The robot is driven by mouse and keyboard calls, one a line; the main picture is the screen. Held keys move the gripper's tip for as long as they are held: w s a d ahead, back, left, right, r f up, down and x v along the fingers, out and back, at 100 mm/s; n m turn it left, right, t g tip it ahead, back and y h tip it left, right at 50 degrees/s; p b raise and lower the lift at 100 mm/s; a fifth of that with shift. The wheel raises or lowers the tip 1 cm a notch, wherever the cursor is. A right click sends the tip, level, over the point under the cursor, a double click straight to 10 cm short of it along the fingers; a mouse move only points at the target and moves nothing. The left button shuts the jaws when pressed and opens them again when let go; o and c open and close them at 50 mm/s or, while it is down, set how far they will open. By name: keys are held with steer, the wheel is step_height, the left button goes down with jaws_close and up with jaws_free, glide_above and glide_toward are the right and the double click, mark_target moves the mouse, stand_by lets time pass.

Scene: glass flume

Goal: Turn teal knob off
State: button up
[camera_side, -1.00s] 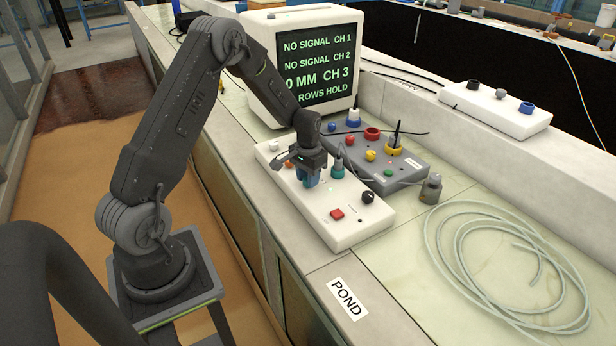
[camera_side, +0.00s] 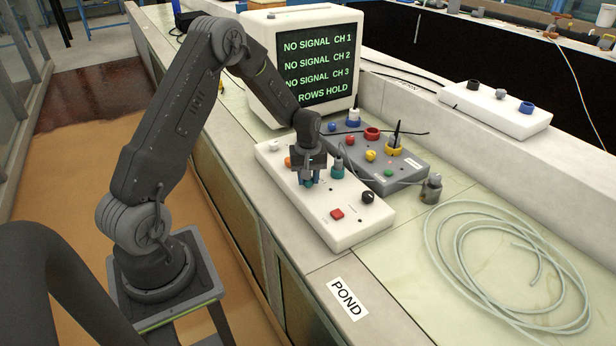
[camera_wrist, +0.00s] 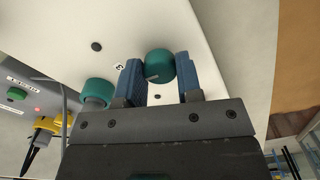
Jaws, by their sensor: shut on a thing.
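The teal knob (camera_wrist: 160,65) sits on the white control box (camera_side: 350,232), with a pale pointer line on its face. My gripper (camera_wrist: 158,78) is shut on it, one blue finger on each side. In the side view my gripper (camera_side: 308,181) covers most of the knob (camera_side: 308,183). A teal plug with a grey cable (camera_side: 337,168) stands beside it on the same box; it also shows in the wrist view (camera_wrist: 96,92). The monitor (camera_side: 318,65) reads NO SIGNAL for CH 1, CH 2 and CH 3.
The white box also carries a red button (camera_side: 337,214) and a black knob (camera_side: 368,198). A grey box (camera_side: 412,172) with coloured knobs and plugs stands close behind. A coiled clear hose (camera_side: 440,235) lies at right. The bench near the POND label (camera_side: 347,298) is clear.

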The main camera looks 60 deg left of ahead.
steer(key=shift+n, duration=0.7)
steer(key=o, duration=0.9)
steer(key=shift+o, duration=0.2)
steer(key=shift+r, duration=0.1)
step_height(320, 180, up, 14)
steer(key=s+d+r+m+t, duration=0.2)
steer(key=s+d+r+m, duration=0.2)
steer(key=d+r, duration=0.4)
steer(key=s+d+r+m+t, duration=0.1)
steer(key=s+d+r+m, duration=0.1)
steer(key=s+d+m, duration=0.3)
steer(key=s+d+r+m+t, duration=0.2)
steer(key=s+d+m, duration=0.3)
steer(key=s+d, duration=0.4)
steer(key=s, duration=0.4)
steer(key=shift+r+m+t, duration=0.3)
steer(key=shift+r+m, duration=0.1)
